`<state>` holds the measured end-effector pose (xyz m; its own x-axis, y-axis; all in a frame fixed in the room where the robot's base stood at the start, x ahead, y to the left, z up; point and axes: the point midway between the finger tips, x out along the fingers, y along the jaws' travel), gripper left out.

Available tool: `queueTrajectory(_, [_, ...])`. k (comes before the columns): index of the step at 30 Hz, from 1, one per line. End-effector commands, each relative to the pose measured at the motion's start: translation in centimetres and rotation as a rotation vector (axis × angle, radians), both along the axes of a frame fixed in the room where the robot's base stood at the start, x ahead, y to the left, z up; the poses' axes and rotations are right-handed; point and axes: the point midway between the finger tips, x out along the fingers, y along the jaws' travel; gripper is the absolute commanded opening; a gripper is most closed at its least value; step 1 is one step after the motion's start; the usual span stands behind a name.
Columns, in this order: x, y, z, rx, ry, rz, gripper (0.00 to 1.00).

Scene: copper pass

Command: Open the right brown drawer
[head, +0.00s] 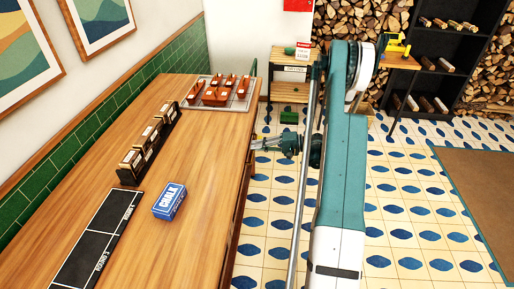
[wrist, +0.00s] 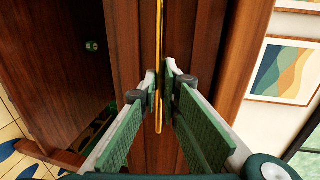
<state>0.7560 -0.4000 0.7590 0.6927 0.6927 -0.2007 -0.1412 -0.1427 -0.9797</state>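The wooden counter (head: 190,150) runs down the left of the head view, and its side front is seen only at a steep angle. My gripper (head: 256,143) is at the counter's right side, pointing left toward that front. In the wrist view, a dark brown wooden front (wrist: 128,30) fills the middle. A thin gold handle bar (wrist: 159,30) runs vertically in the picture across it. My gripper (wrist: 160,75) is open, with one fingertip on each side of the bar. I cannot tell whether either finger touches it. Which drawer this is cannot be read.
On the counter are a blue chalk box (head: 169,201), a black board (head: 97,243), a dark rack (head: 148,148) and a tray (head: 243,103) with brown pieces. Open tiled floor (head: 267,210) lies right of the counter. A wooden shelf (head: 290,88) stands behind.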

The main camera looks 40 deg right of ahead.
Motion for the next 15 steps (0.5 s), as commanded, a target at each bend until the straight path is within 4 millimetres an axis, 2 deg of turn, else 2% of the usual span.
queueTrajectory(8, [-0.4, -0.4, 0.0, 0.000, 0.000, -0.001, 0.00])
queueTrajectory(15, [-2.4, -2.4, -0.1, 0.000, 0.000, -0.002, 0.00])
